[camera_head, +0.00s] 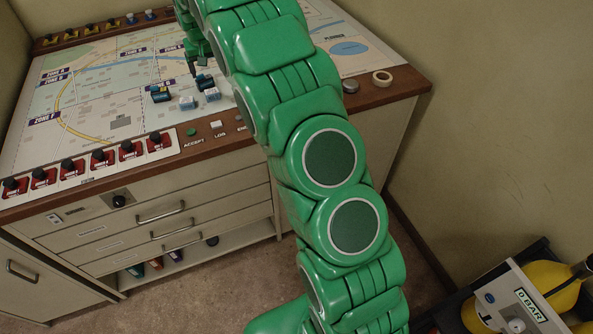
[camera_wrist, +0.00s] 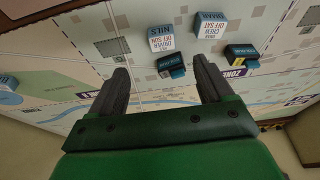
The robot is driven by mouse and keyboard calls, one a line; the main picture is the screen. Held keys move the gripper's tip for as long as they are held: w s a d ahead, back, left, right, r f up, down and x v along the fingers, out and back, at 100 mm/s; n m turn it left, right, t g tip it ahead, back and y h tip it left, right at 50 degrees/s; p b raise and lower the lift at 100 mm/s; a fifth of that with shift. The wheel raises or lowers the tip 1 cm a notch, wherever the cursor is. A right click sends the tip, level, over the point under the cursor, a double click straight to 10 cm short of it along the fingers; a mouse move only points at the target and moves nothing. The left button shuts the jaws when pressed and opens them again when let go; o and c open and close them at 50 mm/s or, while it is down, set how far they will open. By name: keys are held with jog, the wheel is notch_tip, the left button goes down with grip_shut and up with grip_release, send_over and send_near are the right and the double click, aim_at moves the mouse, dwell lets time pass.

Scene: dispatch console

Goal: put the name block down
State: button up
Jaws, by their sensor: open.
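Several small blocks stand on the map table. In the wrist view, a white and light-blue block with print reading roughly "driver off sat Nils" (camera_wrist: 162,39) is beside a similar printed block (camera_wrist: 208,25). A dark block with a blue face (camera_wrist: 172,66) lies in the picture between my fingertips, and another dark one (camera_wrist: 242,57) is to the right of the right finger. I cannot tell which is the name block. My gripper (camera_wrist: 160,64) is open, with nothing clearly held. In the head view, the dark blocks (camera_head: 161,94) and white blocks (camera_head: 187,103) cluster below my gripper (camera_head: 193,70).
The map board (camera_head: 85,100) has printed zone labels. Red switch units (camera_head: 98,158) line its front edge.

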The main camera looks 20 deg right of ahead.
jog(key=s+d+r+g, duration=0.15)
jog(key=s+r, duration=0.25)
jog(key=s, duration=0.4)
jog(key=s+d+r, duration=0.2)
jog(key=s+r, duration=0.2)
jog(key=s, duration=0.4)
jog(key=s+d+g, duration=0.3)
jog(key=s, duration=4.1)
jog(key=shift+s, duration=0.35)
jog(key=shift+s+g, duration=0.35)
jog(key=shift+s, duration=0.15)
jog(key=shift+c, duration=1.1)
